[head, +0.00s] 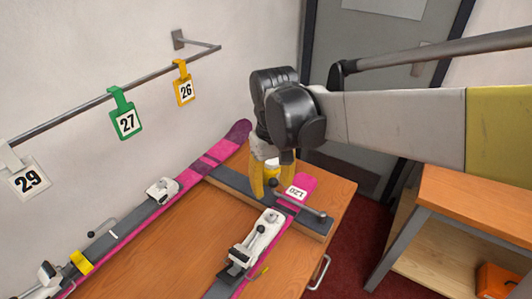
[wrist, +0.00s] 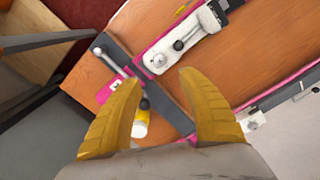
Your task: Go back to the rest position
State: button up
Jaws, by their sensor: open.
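My gripper (head: 271,181) has yellow fingers and hangs over the far end of the wooden bench (head: 146,262). In the wrist view my gripper (wrist: 162,108) has its two fingers spread apart, with nothing held between them. Below it lies a dark grey bar (head: 230,185) across the bench. A small yellow and white object (head: 272,167) shows just behind the fingers in the head view, and it also shows beside the left finger in the wrist view (wrist: 141,122). I cannot tell how far the fingertips are above the bar.
Two pink and grey skis with white bindings (head: 259,236) (head: 162,189) lie on the bench. A metal lever (head: 302,207) sits at the bar's right end. Numbered tags 29 (head: 28,179), 27 (head: 126,122) and 26 (head: 184,90) hang from a wall rail. A wooden shelf unit (head: 470,198) stands at right.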

dwell(0.3)
jog(key=s+d+r+m+t, duration=0.2)
jog(key=s+d+m+t, duration=0.2)
jog(key=s+d+t, duration=0.3)
jog(key=s+d, duration=0.4)
jog(key=d, duration=0.2)
jog(key=shift+d+r, duration=0.15)
jog(key=shift+d, duration=0.05)
jog(key=shift+w, duration=0.1)
